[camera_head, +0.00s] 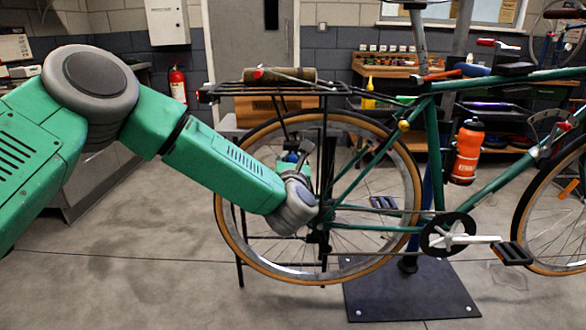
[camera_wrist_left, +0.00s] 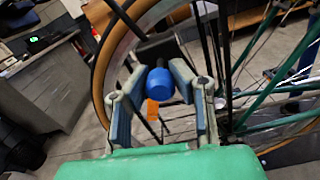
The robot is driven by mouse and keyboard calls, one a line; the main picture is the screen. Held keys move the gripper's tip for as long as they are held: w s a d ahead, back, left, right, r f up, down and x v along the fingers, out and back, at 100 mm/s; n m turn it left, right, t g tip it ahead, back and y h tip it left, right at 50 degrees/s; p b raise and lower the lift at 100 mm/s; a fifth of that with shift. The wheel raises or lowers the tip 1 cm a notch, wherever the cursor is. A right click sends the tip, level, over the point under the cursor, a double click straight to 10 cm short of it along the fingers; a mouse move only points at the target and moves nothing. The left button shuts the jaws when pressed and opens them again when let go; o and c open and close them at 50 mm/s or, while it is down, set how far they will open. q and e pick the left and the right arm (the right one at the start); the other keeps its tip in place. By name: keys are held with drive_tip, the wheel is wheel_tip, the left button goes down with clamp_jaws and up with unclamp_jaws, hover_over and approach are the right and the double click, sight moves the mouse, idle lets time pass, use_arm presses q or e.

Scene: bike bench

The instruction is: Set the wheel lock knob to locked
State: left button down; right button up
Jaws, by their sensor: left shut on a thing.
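The bicycle's rear wheel (camera_head: 238,235) stands in the middle of the head view, with my left forearm reaching across to it from the left. My left gripper (camera_head: 292,163) is in front of the upper part of the wheel, partly hidden by my wrist. In the left wrist view, the gripper's (camera_wrist_left: 160,82) two fingers sit on either side of a blue knob (camera_wrist_left: 160,86), shut on it. The knob is mounted by a black block (camera_wrist_left: 156,50). A small orange mark (camera_wrist_left: 152,110) shows below the knob. My right gripper is out of view.
The rear rack (camera_head: 330,88) carries a rolled bundle above the wheel. The frame (camera_head: 430,150), crank (camera_head: 450,238) and spokes are close to my left arm's right. A dark stand plate (camera_head: 410,292) lies on the floor. The floor at lower left is clear.

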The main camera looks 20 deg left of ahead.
use_arm(q)
drive_tip(key=shift+s+f, duration=0.1)
drive_tip(key=shift+f, duration=0.1)
drive_tip(key=c, duration=1.3)
unclamp_jaws()
drive_tip(key=shift+s+d, duration=0.1)
drive_tip(key=shift+s, duration=0.1)
drive_tip(key=v, duration=1.1)
drive_tip(key=shift+s, duration=0.2)
